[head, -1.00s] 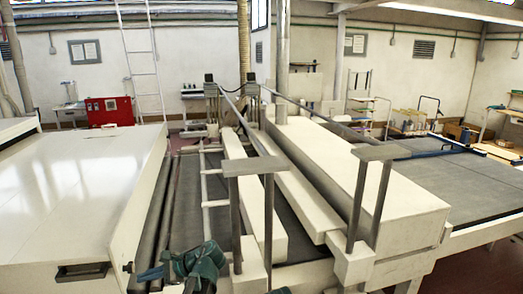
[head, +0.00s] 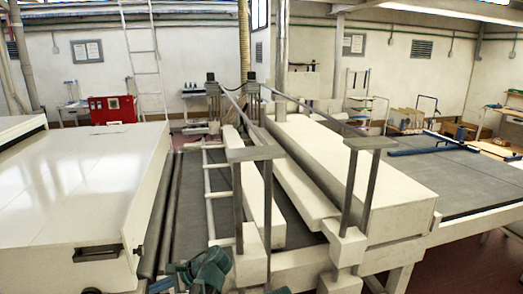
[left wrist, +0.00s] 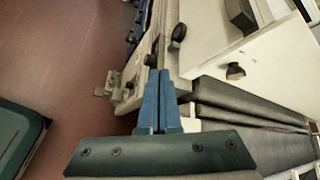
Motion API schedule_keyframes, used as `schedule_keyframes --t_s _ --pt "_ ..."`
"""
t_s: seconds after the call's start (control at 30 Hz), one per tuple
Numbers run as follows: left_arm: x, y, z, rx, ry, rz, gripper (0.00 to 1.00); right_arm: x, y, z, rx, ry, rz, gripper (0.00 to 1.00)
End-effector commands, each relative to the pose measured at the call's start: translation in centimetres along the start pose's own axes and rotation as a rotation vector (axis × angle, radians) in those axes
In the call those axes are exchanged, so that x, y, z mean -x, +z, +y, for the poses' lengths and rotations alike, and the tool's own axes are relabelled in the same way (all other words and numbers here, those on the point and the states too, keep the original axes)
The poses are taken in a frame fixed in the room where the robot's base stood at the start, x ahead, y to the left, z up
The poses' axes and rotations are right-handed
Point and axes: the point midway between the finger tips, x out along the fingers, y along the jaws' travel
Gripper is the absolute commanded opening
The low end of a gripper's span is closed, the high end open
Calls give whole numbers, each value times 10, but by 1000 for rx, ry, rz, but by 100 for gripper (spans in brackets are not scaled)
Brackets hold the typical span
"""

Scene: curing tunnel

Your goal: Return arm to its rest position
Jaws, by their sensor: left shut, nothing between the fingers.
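My left gripper (head: 162,285) is low at the bottom edge of the head view, partly cut off, in front of the conveyor machine. In the left wrist view its two blue fingers (left wrist: 157,75) are pressed together with nothing between them. The fingers point toward the end of the machine and its dark rollers (left wrist: 235,100), and I cannot tell how far off these are. My right gripper does not show.
A white cabinet (head: 75,200) stands at the left. Dark rollers (head: 168,215) and a grey belt (head: 190,240) run beside it. Upright grey posts (head: 238,200) and a long white housing (head: 330,160) stand at the right.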

Motion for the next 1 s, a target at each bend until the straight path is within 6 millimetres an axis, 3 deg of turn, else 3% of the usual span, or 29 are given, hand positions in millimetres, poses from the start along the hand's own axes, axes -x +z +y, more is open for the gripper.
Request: schedule_keyframes --t_s 0.17,0.37,0.6,0.7,0.83,1.0 --pt "15 -17 34 87 69 102 0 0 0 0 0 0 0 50" --pt "45 -44 91 232 219 253 0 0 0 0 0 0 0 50" --pt "110 -73 187 434 541 422 0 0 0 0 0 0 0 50" --pt "133 -78 216 490 662 449 0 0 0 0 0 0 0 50" --pt "151 -81 236 527 752 459 0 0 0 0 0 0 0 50" --pt "156 -82 241 539 781 459 0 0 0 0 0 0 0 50"
